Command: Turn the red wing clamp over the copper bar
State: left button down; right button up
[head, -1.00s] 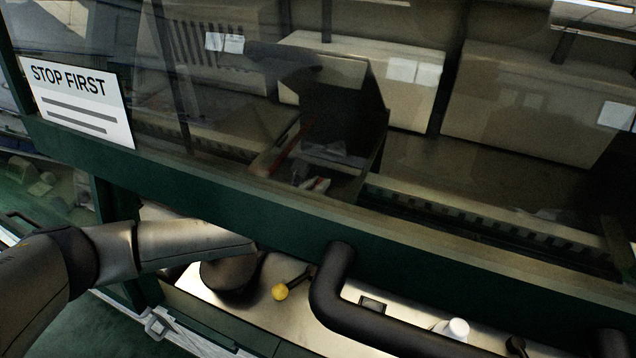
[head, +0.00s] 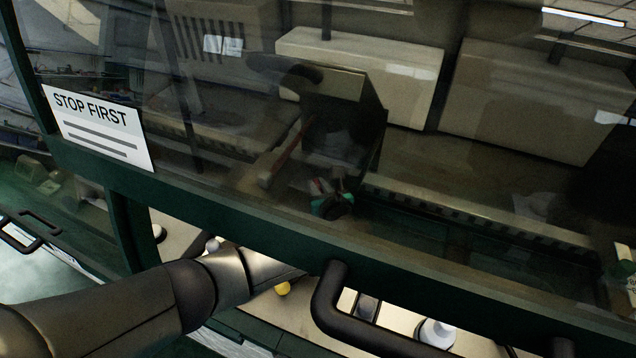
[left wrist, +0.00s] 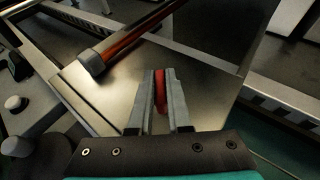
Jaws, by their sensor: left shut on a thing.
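In the left wrist view, my left gripper (left wrist: 160,92) is shut on the red wing clamp (left wrist: 160,88), a narrow red piece between its grey fingers. The copper bar (left wrist: 134,40) lies beyond it, slanting from upper right down to a grey end block; in this view the red piece is apart from the bar. In the head view, the bar (head: 291,140) and the clamp (head: 317,187) show dimly through the glass. My left gripper (head: 325,192) is behind the glass at the clamp. The clamp's base is hidden. My right gripper is not in view.
A dark green frame holds the glass, with a STOP FIRST sign (head: 100,127) at left. My left arm passes below the frame. A black handle (head: 335,295) curves in front. A white knob (head: 437,333) and a mostly covered yellow knob (head: 283,288) sit below.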

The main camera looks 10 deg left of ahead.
pick_arm(q)
jog(key=shift+n+g+y, duration=0.3)
jog(key=shift+n+y, duration=0.3)
jog(key=c, duration=0.9)
grip_release()
jog(key=shift+o, duration=0.2)
jog(key=shift+s, duration=0.1)
jog(key=p+v, duration=0.1)
jog(key=v, duration=1.4)
jog(key=shift+p, duration=0.4)
jog(key=shift+d, duration=0.15)
